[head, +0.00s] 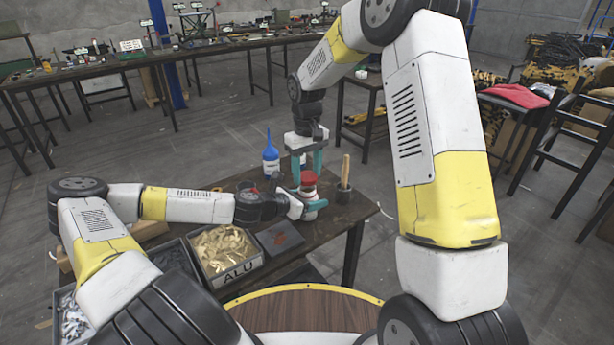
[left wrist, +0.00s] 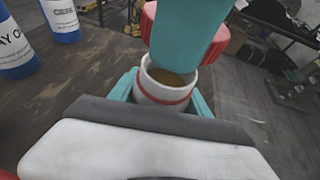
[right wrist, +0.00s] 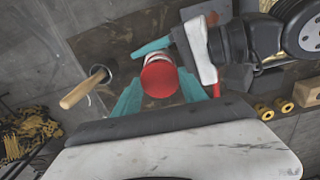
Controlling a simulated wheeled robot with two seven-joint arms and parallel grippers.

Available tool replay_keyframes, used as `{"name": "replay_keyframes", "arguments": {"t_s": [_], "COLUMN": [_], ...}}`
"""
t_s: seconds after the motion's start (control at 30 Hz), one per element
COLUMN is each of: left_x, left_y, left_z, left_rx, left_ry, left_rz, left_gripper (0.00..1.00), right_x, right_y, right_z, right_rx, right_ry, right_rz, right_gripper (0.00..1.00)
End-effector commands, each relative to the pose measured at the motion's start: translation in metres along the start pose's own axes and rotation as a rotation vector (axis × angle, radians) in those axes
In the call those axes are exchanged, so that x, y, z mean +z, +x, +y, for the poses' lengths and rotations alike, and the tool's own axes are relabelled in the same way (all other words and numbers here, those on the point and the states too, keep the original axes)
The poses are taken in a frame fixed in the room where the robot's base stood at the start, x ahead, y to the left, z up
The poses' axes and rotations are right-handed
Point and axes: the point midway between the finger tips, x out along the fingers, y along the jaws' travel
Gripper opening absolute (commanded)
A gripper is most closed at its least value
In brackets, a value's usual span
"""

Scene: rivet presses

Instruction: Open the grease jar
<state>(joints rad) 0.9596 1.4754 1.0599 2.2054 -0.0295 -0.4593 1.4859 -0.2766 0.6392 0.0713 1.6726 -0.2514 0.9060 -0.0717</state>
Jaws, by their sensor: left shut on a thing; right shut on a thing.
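The grease jar (left wrist: 165,92) is white with a red band. Its mouth is open in the left wrist view, and brownish grease shows inside. My left gripper (head: 308,207) is shut around the jar body, its teal fingers on either side. The red lid (right wrist: 160,78) is apart from the jar and above it. My right gripper (head: 307,166) comes from above and is shut on the lid. In the left wrist view a right finger hides much of the lid (left wrist: 148,22). In the head view the fingers partly cover the jar.
A blue bottle (head: 270,155) stands behind on the dark table (head: 345,215). A cup with a wooden-handled tool (head: 344,190) stands to the right of the jar. The ALU bin (head: 237,270) of brass-coloured parts and a dark flat tray (head: 279,238) are in front left.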

Motion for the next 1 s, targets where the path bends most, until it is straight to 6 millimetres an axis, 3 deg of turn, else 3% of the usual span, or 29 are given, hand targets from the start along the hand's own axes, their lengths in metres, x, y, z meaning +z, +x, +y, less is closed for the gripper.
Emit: {"name": "replay_keyframes", "arguments": {"t_s": [0.2, 0.4, 0.43, 0.53, 0.87, 1.0], "left_x": [0.0, 0.0, 0.0, 0.0, 0.0, 0.0], "left_y": [0.0, 0.0, 0.0, 0.0, -0.001, -0.014], "left_z": [0.0, 0.0, 0.0, 0.0, 0.0, 0.001], "left_rx": [0.0, 0.0, 0.0, 0.0, 0.0, 0.002], "left_ry": [0.0, 0.0, 0.0, 0.0, 0.0, 0.0], "left_rz": [0.0, -0.001, -0.001, 0.0, 0.0, 0.0], "left_gripper": [0.0, 0.0, 0.6, 0.79, 0.81, 0.81], "right_x": [0.0, 0.0, 0.0, 0.0, 0.0, 0.0], "right_y": [-0.026, -0.027, -0.027, -0.027, -0.027, -0.027], "right_z": [0.0, -0.001, -0.001, 0.0, 0.0, 0.0], "right_rx": [-0.001, -0.001, -0.001, -0.001, -0.001, -0.001], "right_ry": [0.0, 0.0, 0.0, 0.0, 0.0, 0.0], "right_rz": [0.001, 0.0, 0.0, -0.001, -0.001, -0.001], "right_gripper": [0.01, 0.01, 0.01, 0.01, 0.01, 0.01]}}
